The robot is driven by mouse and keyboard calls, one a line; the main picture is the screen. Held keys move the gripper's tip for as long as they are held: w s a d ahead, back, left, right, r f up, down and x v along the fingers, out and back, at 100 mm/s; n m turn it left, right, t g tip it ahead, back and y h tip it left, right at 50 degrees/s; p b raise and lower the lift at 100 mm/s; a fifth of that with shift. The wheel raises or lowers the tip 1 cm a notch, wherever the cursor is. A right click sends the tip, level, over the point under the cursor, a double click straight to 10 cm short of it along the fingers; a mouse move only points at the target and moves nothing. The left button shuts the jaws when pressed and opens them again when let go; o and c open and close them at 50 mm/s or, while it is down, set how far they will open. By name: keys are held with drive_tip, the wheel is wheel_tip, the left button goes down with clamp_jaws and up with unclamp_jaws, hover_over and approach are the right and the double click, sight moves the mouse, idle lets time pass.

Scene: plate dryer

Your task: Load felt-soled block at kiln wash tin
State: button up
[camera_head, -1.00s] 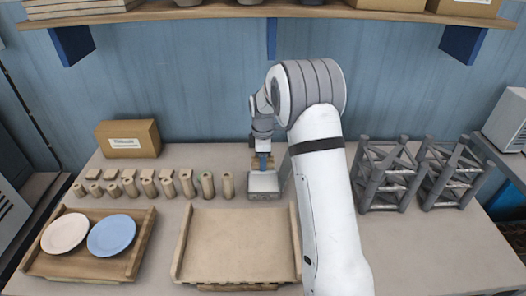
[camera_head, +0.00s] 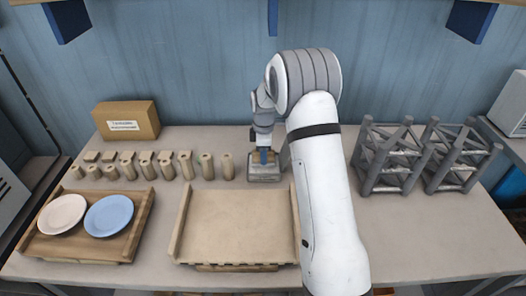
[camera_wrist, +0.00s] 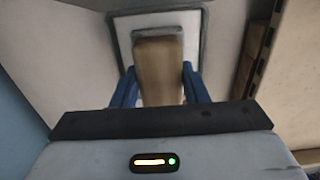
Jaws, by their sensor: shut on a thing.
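My gripper (camera_head: 264,157) points down over the kiln wash tin (camera_head: 265,179), a small, shallow grey square tin at the back middle of the table. Its blue fingers are shut on the tan, wooden-looking felt-soled block (camera_wrist: 158,70). In the wrist view the block stands out between the fingers, with its far end over the pale inside of the tin, whose dark rim (camera_wrist: 205,22) shows around it. The block is low at the tin. Whether its sole touches the inside is hidden.
A wooden tray (camera_head: 237,226) lies empty in front of the tin. Several tan posts (camera_head: 187,165) stand in a row to its left. A tray (camera_head: 128,238) with pink and blue plates is at front left. Grey lattice racks (camera_head: 392,160) stand at right. A cardboard box (camera_head: 126,121) is at back left.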

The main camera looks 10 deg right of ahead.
drive_tip(key=shift+f+b, duration=0.35)
drive_tip(key=shift+f, duration=0.15)
idle(0.9)
drive_tip(key=shift+r, duration=0.15)
idle(0.5)
drive_tip(key=shift+r+p, duration=1.95)
drive_tip(key=shift+r, duration=1.5)
drive_tip(key=shift+f, duration=0.15)
drive_tip(key=shift+f+b, duration=2.05)
drive_tip(key=shift+f, duration=0.9)
drive_tip(key=shift+f+b, duration=0.45)
drive_tip(key=shift+f, duration=0.1)
drive_tip(key=shift+r+p, duration=2)
drive_tip(key=shift+r, duration=1.55)
